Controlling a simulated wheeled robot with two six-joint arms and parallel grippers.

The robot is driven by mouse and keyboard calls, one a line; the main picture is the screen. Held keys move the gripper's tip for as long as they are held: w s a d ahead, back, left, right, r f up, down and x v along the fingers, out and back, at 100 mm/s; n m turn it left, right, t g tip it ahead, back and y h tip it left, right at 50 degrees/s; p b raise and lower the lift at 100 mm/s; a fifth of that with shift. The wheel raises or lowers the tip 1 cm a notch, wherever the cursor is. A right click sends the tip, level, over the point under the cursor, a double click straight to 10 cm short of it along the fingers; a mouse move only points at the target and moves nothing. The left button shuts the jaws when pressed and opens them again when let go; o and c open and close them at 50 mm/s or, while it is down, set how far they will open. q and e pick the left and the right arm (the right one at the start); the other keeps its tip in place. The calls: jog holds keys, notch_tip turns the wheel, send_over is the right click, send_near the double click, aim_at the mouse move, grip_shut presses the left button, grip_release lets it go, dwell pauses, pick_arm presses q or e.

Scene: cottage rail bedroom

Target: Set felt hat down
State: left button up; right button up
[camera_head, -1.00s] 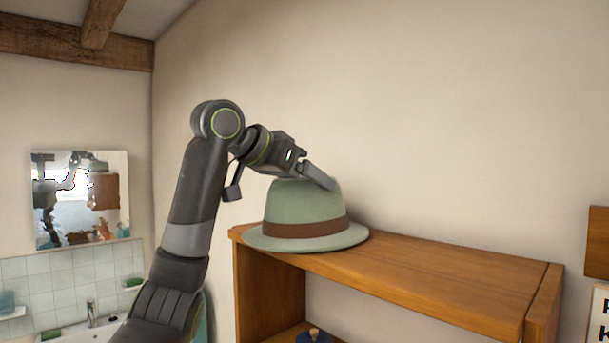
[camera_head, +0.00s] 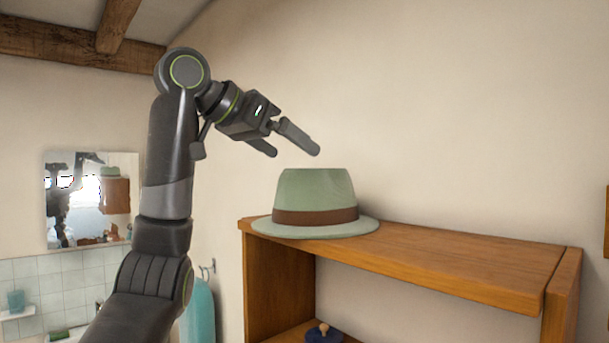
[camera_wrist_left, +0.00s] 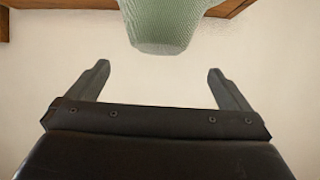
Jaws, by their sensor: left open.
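The felt hat (camera_head: 316,194) is pale green with a brown band. It sits upright, brim down, on the left end of the top of the wooden shelf unit (camera_head: 450,260). My left gripper (camera_head: 295,153) is open and empty, above and to the left of the hat's crown, with a gap between them. In the left wrist view the hat's crown (camera_wrist_left: 163,22) shows at the top edge, beyond the two spread fingers (camera_wrist_left: 158,80). My right gripper does not show.
The shelf top to the right of the hat is bare. A dark blue object with a wooden knob (camera_head: 322,333) stands on a lower shelf. A teal cloth (camera_head: 198,310) hangs beside the shelf unit.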

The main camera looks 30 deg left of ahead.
pick_arm(q)
jog(key=shift+p+v, duration=1.25)
jog(key=shift+v, duration=0.75)
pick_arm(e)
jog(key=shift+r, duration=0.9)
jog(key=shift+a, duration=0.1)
